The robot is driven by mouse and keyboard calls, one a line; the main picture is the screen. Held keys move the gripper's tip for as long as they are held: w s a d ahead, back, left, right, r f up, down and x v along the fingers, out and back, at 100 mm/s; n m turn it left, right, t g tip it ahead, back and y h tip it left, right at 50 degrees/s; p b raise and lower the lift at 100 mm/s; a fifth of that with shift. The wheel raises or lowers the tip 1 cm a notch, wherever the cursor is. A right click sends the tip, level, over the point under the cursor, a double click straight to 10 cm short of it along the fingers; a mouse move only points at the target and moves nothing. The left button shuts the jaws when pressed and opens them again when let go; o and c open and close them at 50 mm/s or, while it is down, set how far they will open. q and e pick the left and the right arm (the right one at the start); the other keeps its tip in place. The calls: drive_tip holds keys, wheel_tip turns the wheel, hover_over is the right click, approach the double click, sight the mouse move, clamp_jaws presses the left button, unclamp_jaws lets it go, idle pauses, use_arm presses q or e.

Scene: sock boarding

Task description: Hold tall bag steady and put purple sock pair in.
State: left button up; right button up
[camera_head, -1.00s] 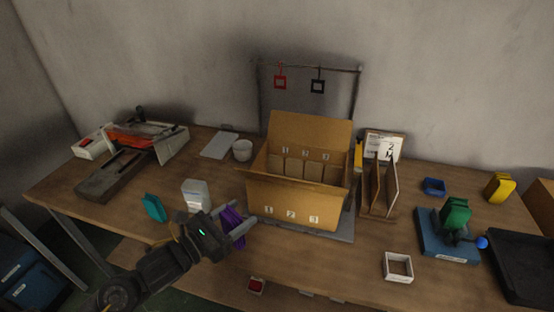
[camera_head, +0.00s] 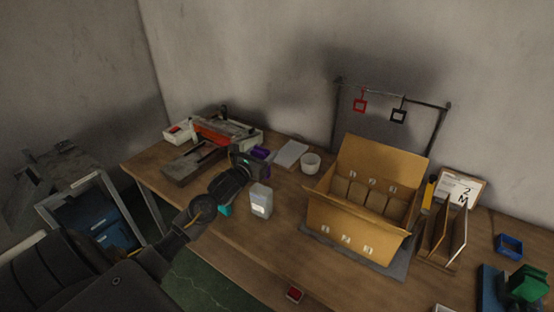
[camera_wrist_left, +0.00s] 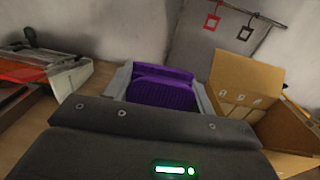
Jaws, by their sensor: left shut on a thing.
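The purple sock pair (camera_head: 260,152) is in my left gripper (camera_head: 256,158), above the back left of the table near the red-and-grey press. In the left wrist view the ribbed purple knit (camera_wrist_left: 160,88) fills the space between the two grey fingers. A pale, upright, bag-like container (camera_head: 261,202) with a small label stands on the table in front of the gripper and a little right; I take it for the tall bag. Its opening is too small to make out. No gripper touches it. My right gripper is not in view.
An open cardboard box (camera_head: 352,226) with numbered compartments stands right on a grey mat. A white cup (camera_head: 310,163) and a pale flat pad (camera_head: 291,153) lie behind. The press (camera_head: 215,135) is at back left. A teal item (camera_head: 225,210) is partly hidden by my arm.

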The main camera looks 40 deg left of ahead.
use_arm(q)
drive_tip(key=shift+a+f, duration=0.3)
drive_tip(key=shift+a, duration=0.1)
drive_tip(key=shift+f, duration=0.15)
wheel_tip(320, 180, down, 2)
drive_tip(key=shift+f+b, duration=0.1)
drive_tip(key=shift+b, duration=0.8)
drive_tip(key=shift+d, duration=0.1)
